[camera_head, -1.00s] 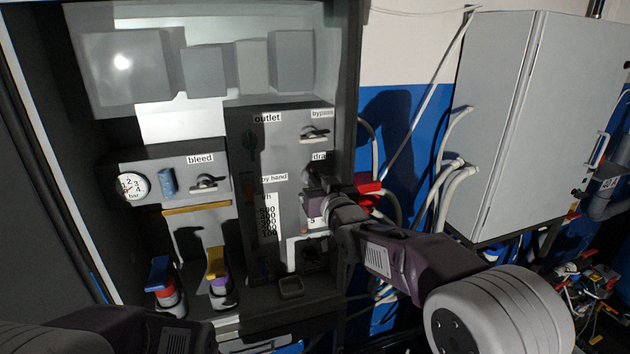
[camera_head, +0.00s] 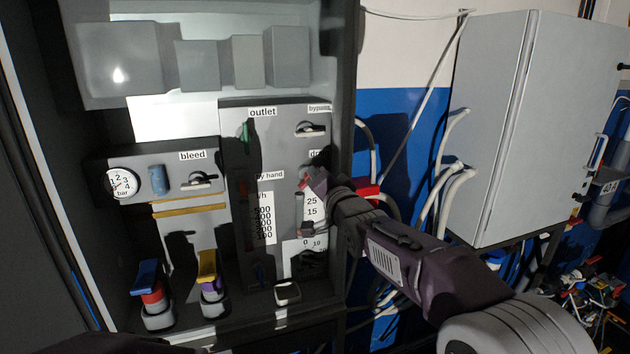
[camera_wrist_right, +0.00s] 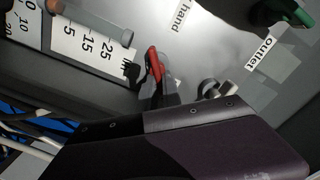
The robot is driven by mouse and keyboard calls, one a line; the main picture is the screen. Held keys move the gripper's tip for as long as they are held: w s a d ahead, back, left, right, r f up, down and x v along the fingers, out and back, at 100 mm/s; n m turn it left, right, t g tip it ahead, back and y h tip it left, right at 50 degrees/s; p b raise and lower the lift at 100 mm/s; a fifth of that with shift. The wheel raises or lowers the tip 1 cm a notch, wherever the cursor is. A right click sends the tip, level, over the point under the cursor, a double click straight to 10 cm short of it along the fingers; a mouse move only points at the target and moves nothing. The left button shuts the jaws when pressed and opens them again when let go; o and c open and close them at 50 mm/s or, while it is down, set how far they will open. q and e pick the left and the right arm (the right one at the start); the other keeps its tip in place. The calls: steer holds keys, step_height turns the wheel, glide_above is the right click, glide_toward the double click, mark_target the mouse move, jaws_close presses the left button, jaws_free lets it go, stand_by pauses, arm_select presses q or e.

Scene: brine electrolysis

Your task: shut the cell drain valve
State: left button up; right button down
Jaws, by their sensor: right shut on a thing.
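The drain valve's red lever (camera_head: 311,183) is on the grey panel under a partly covered label that starts "dr". My right gripper (camera_head: 322,187) is at the lever, its arm reaching in from the lower right. In the right wrist view the red lever (camera_wrist_right: 153,65) stands between the fingertips of my right gripper (camera_wrist_right: 157,88), which is shut on it. The valve body is mostly hidden behind the gripper. My left gripper is not in view.
Above is the bypass valve (camera_head: 310,129); the green outlet lever (camera_head: 245,135) is up to the left. A flow tube (camera_head: 299,208) with a number scale is close below the gripper. A red block (camera_head: 368,190) and pale cables (camera_head: 455,185) are to the right.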

steer(key=shift+w+d+f+m, duration=0.1)
steer(key=shift+f+m, duration=0.1)
steer(key=shift+m, duration=1.05)
steer(key=shift+s+d+f+m, duration=0.1)
steer(key=shift+f+m, duration=0.05)
steer(key=shift+m, duration=1.15)
steer(key=shift+w+f+m, duration=0.1)
steer(key=shift+f+m, duration=0.1)
steer(key=shift+m, duration=1.05)
steer(key=shift+f, duration=0.1)
steer(key=c, duration=1.5)
jaws_free()
steer(key=shift+d, duration=0.1)
steer(key=b+v, duration=0.3)
steer(key=v, duration=0.6)
steer(key=shift+s+b, duration=0.2)
steer(key=shift+b, duration=0.15)
